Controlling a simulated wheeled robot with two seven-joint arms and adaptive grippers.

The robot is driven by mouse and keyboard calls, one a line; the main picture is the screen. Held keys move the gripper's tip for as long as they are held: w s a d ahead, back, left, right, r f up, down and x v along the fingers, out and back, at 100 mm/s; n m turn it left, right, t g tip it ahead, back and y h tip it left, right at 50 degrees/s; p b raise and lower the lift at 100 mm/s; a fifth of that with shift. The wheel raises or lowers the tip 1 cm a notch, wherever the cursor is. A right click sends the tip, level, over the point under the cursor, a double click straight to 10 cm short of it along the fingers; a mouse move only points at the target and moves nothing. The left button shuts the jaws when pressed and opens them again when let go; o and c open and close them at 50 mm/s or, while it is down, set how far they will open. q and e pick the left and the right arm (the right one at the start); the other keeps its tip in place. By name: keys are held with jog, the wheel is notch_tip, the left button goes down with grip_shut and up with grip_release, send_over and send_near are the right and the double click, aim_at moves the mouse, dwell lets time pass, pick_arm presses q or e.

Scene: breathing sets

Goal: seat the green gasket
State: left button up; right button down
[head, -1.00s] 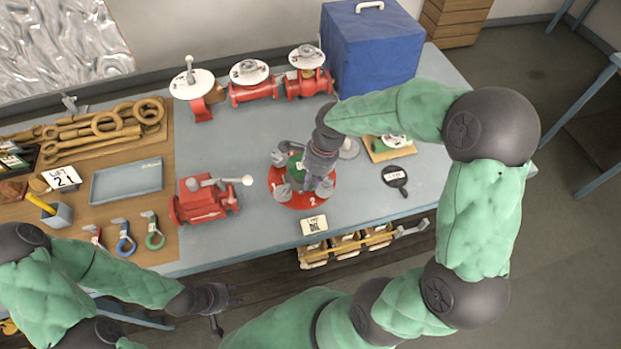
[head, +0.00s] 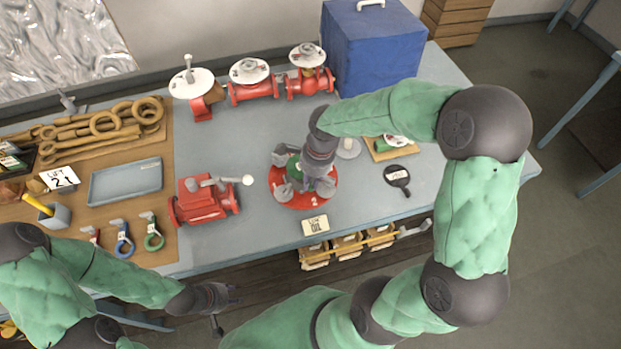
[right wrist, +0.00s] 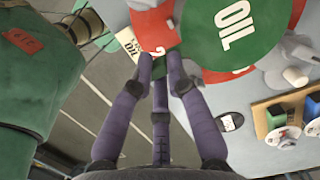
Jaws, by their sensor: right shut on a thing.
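A red disc (head: 306,201) with a green middle (head: 293,168) and several grey lobes lies on the table. A green disc marked OIL shows large in the right wrist view (right wrist: 225,32). My right gripper (right wrist: 158,62) points down over the red disc. My left gripper (head: 230,306) is open and empty, in front of the table's front edge.
A red valve body (head: 203,203) with a lever stands left of the disc. Red valves with white wheels (head: 250,71) and a blue box (head: 375,48) stand at the back. A black paddle (head: 398,181) lies right. The table centre behind the disc is clear.

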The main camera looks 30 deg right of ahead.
aim_at(310, 197)
jog(key=shift+f+b, duration=1.15)
jog(key=shift+f, duration=0.6)
jog(key=shift+h+b, duration=0.45)
jog(key=shift+h, duration=0.05)
dwell(0.7)
jog(key=shift+f+b, duration=1)
jog(key=shift+f, duration=0.2)
jog(key=c, duration=1.2)
grip_release()
jog(key=r, duration=1.2)
jog(key=shift+s+d, duration=0.2)
jog(key=shift+d, duration=0.2)
